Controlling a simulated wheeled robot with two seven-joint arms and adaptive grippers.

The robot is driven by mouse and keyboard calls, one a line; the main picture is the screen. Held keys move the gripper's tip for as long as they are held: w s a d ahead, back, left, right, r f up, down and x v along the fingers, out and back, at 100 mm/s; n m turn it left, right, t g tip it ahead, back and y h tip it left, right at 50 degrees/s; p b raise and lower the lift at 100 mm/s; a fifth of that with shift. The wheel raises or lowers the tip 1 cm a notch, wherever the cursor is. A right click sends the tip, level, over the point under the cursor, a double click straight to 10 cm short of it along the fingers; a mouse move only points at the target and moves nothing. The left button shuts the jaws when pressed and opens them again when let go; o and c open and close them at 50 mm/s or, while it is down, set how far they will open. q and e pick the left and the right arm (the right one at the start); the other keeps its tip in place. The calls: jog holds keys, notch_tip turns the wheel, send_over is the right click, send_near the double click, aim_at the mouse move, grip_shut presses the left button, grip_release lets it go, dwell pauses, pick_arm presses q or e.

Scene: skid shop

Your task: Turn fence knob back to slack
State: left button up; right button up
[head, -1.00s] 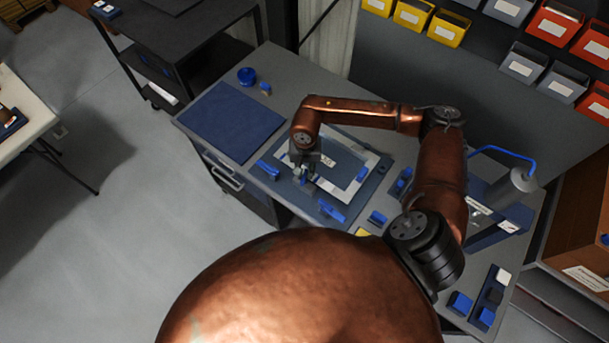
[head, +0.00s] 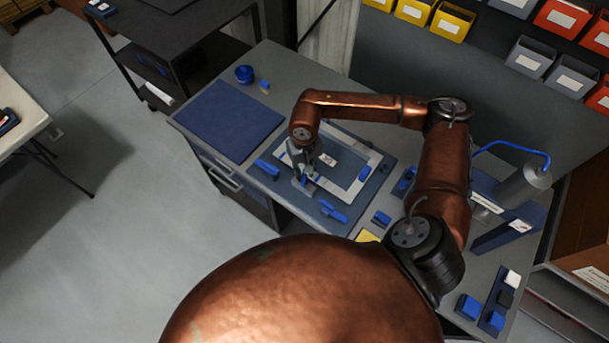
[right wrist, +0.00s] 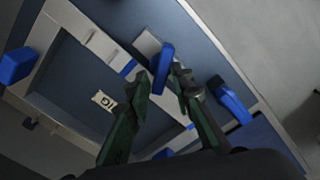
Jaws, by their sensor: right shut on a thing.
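The fence knob is a blue bar-shaped handle (right wrist: 164,66) on a small silver plate at the edge of a pale frame (right wrist: 98,42). In the right wrist view it stands between the fingertips of my right gripper (right wrist: 167,82), which is shut on it. In the head view my right gripper (head: 304,178) points down at the near-left side of the same frame (head: 349,196), and largely hides the knob. My left gripper is out of view.
Other blue handles sit around the frame: left (head: 267,168), front (head: 333,211) and right (head: 365,173). A dark blue mat (head: 228,120) covers the bench's left part. A grey cylinder with a blue hose (head: 523,186) stands at the right. Bins line the back.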

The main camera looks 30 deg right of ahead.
jog(key=shift+s+d+f, duration=0.1)
jog(key=shift+d+f, duration=0.1)
jog(key=shift+d, duration=0.1)
